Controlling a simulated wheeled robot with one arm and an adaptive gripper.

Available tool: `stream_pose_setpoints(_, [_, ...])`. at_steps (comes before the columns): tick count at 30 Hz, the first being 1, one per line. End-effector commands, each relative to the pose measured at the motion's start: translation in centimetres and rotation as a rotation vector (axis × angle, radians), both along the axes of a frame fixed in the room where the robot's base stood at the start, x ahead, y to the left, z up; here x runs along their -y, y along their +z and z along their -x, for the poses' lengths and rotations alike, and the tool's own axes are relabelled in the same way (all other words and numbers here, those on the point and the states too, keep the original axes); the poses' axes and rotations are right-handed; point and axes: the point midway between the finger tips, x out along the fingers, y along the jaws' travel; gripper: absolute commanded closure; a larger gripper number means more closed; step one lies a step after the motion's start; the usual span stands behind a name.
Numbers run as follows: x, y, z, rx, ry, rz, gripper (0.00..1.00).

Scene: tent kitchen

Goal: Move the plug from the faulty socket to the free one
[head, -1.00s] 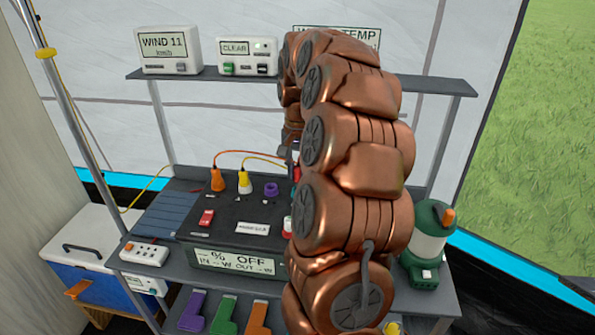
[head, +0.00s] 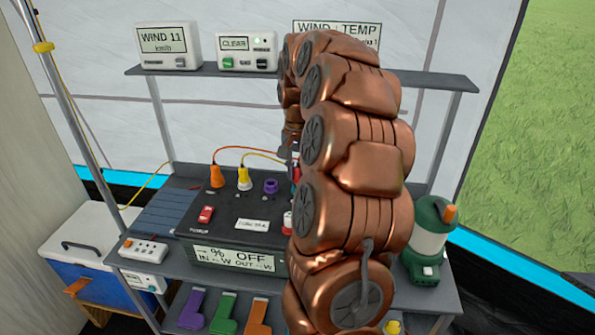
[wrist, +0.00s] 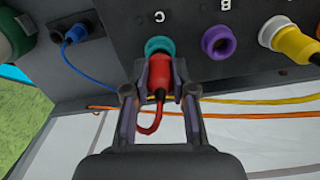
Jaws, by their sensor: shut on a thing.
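In the wrist view my gripper (wrist: 160,95) is shut on a red plug (wrist: 180,72) with a red cable looping back below it. The plug's front end is at the teal socket (wrist: 158,45) marked C; I cannot tell whether it is seated in it. The purple socket (wrist: 221,42) marked B is empty, to the right of C. A yellow plug (wrist: 297,47) sits in the socket beyond it.
A blue plug (wrist: 76,34) with a blue cable is left of C. Yellow and orange cables (wrist: 250,100) cross behind my gripper. A green lantern (head: 428,242) stands right of my arm, and a shelf (head: 420,80) runs above.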

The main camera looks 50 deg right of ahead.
Motion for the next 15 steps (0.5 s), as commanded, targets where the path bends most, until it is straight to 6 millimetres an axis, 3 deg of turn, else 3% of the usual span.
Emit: stream_pose_setpoints(15, [0.01, -0.89, -0.01, 0.000, 0.000, 0.000, 1.00])
